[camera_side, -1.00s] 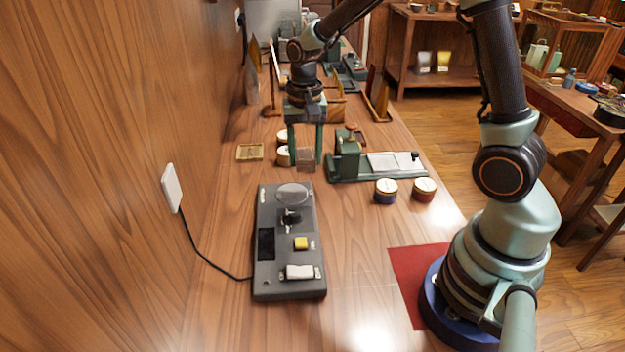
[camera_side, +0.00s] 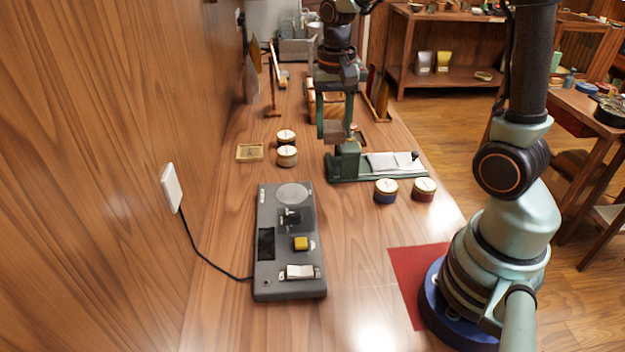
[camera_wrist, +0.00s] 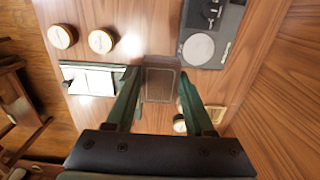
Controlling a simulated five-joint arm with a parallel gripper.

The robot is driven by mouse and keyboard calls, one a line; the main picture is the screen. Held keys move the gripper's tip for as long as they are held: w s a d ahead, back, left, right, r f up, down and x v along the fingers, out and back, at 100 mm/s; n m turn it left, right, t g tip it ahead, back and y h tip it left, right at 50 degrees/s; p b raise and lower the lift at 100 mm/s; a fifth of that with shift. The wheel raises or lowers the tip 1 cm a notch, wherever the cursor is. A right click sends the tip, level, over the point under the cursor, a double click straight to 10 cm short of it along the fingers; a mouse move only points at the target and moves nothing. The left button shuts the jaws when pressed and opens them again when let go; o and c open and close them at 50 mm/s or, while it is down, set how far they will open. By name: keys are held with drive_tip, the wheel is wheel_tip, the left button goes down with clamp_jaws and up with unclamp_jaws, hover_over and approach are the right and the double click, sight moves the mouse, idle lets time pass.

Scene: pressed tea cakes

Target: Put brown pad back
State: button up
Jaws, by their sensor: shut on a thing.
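My gripper (camera_side: 335,137) is shut on the brown pad (camera_side: 333,130), a small flat-faced block. It holds the pad in the air above the left end of the green press-like stand (camera_side: 347,160); the pad is not seen touching anything below. In the wrist view, the brown pad (camera_wrist: 160,82) sits between the two green fingertips of my gripper (camera_wrist: 158,72), with its dark face toward the camera. The green stand carries white sheets (camera_side: 393,162), partly hidden in the wrist view by a finger. The pad's own resting place cannot be made out.
A grey scale-like device (camera_side: 290,270) with a cord lies in front. Two lidded tins, one (camera_side: 287,156) nearer, stand left of the gripper by a shallow tan tray (camera_side: 250,152). The front middle of the table is clear.

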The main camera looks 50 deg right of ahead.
sight(346, 202)
wheel_tip(346, 202, up, 3)
drive_tip(key=s+d, duration=0.2)
drive_tip(key=s, duration=0.1)
wheel_tip(346, 202, down, 20)
drive_tip(key=shift+s+r, duration=0.1)
idle(0.5)
drive_tip(key=o, duration=1.3)
drive_tip(key=shift+f, duration=0.2)
drive_tip(key=shift+r, duration=0.15)
